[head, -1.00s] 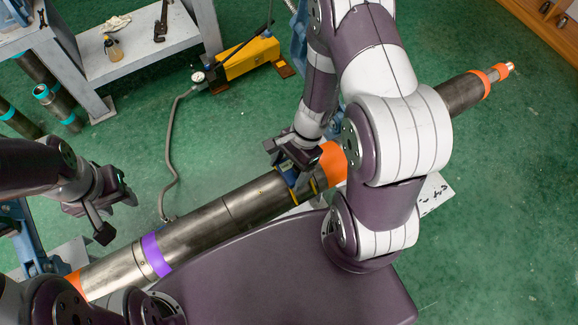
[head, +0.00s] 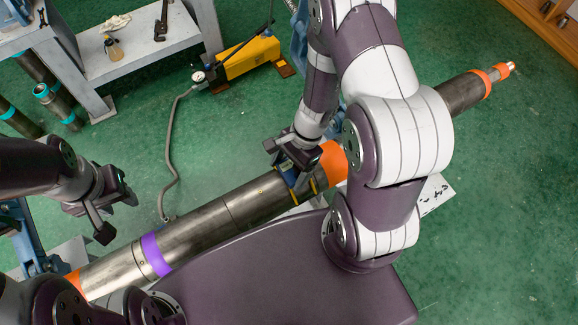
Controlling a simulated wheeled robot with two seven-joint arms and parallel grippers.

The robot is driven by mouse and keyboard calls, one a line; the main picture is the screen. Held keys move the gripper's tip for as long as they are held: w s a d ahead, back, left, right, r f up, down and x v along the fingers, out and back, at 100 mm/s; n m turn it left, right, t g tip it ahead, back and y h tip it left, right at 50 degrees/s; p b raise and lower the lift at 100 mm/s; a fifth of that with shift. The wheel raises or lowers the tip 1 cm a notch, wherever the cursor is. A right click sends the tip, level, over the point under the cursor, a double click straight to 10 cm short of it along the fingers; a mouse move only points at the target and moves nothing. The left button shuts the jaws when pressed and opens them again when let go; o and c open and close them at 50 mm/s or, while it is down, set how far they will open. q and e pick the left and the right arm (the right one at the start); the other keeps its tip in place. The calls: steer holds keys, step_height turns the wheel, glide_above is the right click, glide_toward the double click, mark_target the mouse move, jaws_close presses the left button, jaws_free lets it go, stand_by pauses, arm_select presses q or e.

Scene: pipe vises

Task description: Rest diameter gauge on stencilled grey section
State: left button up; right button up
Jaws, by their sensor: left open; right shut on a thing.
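A long grey steel pipe (head: 195,230) runs diagonally from the lower left to the upper right. It has a purple band (head: 156,255) and orange bands, one of them wide (head: 333,162). My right gripper (head: 294,163) is shut on the diameter gauge (head: 300,183), a blue tool with yellow prongs. The gauge is at the grey pipe just left of the wide orange band; whether it touches the pipe cannot be told. No stencilled lettering is readable on the pipe. My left gripper (head: 117,212) is open and empty, above and left of the purple band.
A grey bench (head: 140,62) with tools stands at the upper left, with pipe pieces (head: 58,105) below it. A yellow pump (head: 248,58) with a hose lies on the green floor. A white plate with dark marks (head: 432,197) shows under the pipe. Blue vise parts (head: 28,240) are at left.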

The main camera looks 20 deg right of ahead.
steer(key=shift+f, duration=0.25)
steer(key=o, duration=1.7)
steer(key=shift+o, duration=0.2)
step_height(320, 180, up, 7)
steer(key=p, duration=0.6)
